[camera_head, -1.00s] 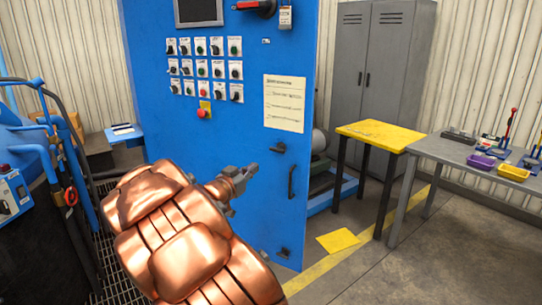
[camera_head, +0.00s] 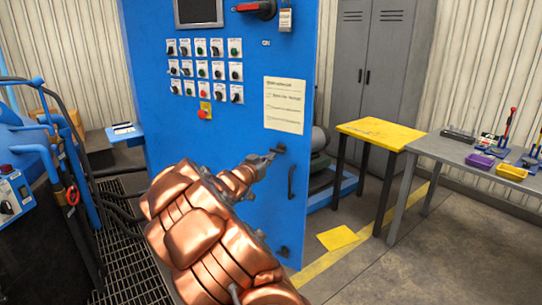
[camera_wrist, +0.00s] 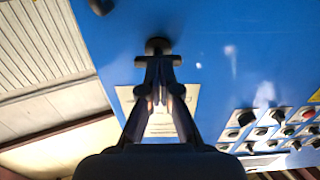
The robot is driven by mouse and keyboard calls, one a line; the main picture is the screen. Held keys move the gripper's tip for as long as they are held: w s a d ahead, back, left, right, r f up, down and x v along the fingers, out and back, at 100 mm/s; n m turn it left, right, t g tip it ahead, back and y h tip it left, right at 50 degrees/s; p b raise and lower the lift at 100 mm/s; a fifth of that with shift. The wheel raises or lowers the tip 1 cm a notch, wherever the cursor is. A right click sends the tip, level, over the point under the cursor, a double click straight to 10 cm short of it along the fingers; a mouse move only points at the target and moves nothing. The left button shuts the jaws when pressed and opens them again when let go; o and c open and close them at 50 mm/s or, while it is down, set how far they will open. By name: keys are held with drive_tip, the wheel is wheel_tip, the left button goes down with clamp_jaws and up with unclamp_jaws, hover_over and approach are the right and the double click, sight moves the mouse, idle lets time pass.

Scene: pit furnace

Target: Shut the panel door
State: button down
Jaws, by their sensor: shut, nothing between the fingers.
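The blue panel (camera_head: 225,135) stands upright in the head view, with a dark handle (camera_head: 291,182) near its right edge. A dark latch (camera_head: 279,148) sits above the handle and a lower latch (camera_head: 284,252) near the bottom. I cannot tell whether the panel door is fully closed. My gripper (camera_head: 270,157) is shut and empty, its tips close to the upper latch. In the wrist view the fingertips (camera_wrist: 157,62) overlap the latch (camera_wrist: 157,46); I cannot tell whether they touch it.
Buttons and a posted sheet (camera_head: 284,105) sit on the panel. A yellow-topped table (camera_head: 375,132) and a grey bench (camera_head: 460,155) with trays stand right. A grey locker (camera_head: 380,70) stands behind. Hoses and blue equipment crowd the left.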

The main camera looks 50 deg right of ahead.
drive_tip(key=shift+w+d, duration=0.15)
drive_tip(key=shift+d, duration=0.6)
drive_tip(key=shift+w, duration=0.1)
